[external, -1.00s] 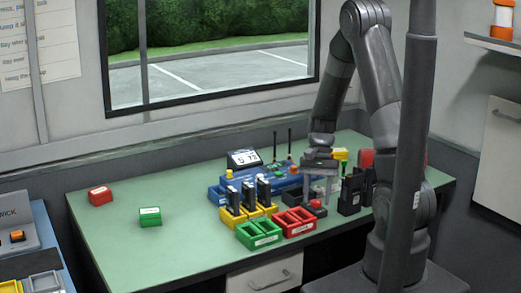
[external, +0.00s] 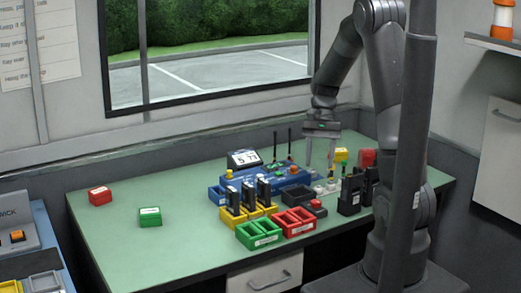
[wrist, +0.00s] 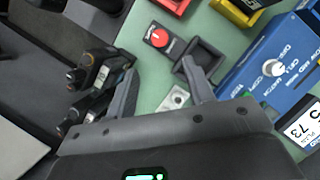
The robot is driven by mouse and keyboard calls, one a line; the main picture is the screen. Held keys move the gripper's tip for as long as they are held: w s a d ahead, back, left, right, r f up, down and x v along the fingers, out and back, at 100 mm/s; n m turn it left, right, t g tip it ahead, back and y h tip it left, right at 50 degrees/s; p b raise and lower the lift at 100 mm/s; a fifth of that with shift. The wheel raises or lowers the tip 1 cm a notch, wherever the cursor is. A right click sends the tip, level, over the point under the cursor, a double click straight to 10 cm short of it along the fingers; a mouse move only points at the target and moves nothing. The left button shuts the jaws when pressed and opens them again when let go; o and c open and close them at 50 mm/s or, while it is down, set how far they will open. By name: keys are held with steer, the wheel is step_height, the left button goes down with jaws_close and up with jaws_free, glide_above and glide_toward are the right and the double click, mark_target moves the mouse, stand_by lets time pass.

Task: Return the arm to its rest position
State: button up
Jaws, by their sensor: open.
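My gripper (external: 320,161) is open and empty, pointing down above the back right part of the green table. In the wrist view its two fingers (wrist: 160,84) are spread, with bare green table and a small pale fitting showing between them. My arm is bent, with its elbow high at the right in the external view. The arm's lower part is partly hidden by a dark upright post.
The green table (external: 110,240) holds a blue console (external: 275,179), yellow trays with radios, a green tray (external: 260,234), a red tray (external: 294,222) and black radios (external: 351,195). Red (external: 100,195) and green (external: 150,217) boxes sit left. The table's left side is mostly clear.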

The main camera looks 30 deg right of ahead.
steer(key=shift+r, duration=0.2)
stand_by(0.4)
steer(key=s+a+r+n+t+h, duration=0.1)
steer(key=s+a+r+n+t, duration=0.2)
steer(key=s+r, duration=0.4)
steer(key=s+a+r+n+t+h, duration=0.2)
steer(key=s+r+n+t, duration=0.3)
steer(key=s+r, duration=0.3)
steer(key=shift+a+r+n+t, duration=0.3)
steer(key=shift+a+r+t, duration=0.15)
steer(key=shift+a, duration=0.25)
steer(key=shift+s, duration=0.1)
steer(key=shift+c, duration=0.2)
stand_by(1.8)
